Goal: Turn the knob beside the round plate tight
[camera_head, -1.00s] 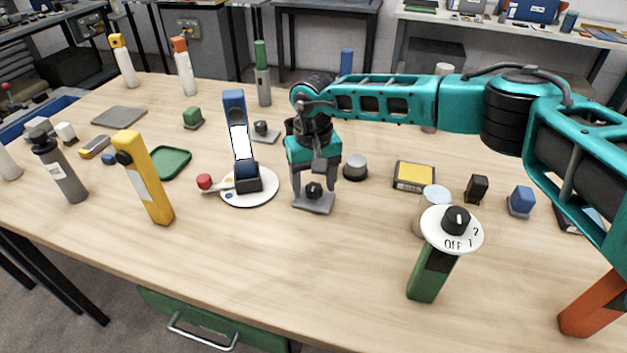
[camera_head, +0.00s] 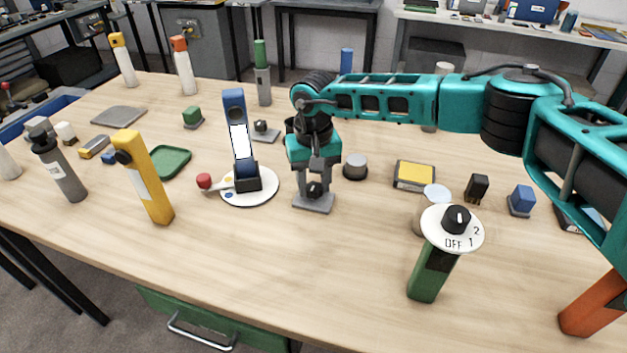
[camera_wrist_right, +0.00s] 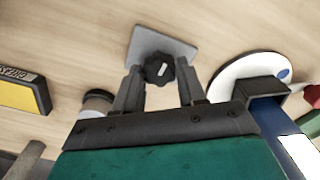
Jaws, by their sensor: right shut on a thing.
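The black knob (camera_head: 314,190) stands on a small grey square base (camera_head: 314,207), just right of the round white plate (camera_head: 262,198). My right gripper (camera_head: 315,183) points down from above and is shut on the knob, one finger on each side. In the right wrist view the knob (camera_wrist_right: 159,70), with a white mark on its face, shows between the fingertips, and its base (camera_wrist_right: 160,42) lies behind it. The round plate (camera_wrist_right: 230,72) is at the right there. My left gripper is not in view.
A blue-topped upright post (camera_head: 236,120) and a lever with a red ball (camera_head: 204,181) are on the plate. A grey round knob (camera_head: 355,166) and a yellow-topped box (camera_head: 414,175) stand to the right. A green post with a numbered dial (camera_head: 452,229) is nearer. The front middle is clear.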

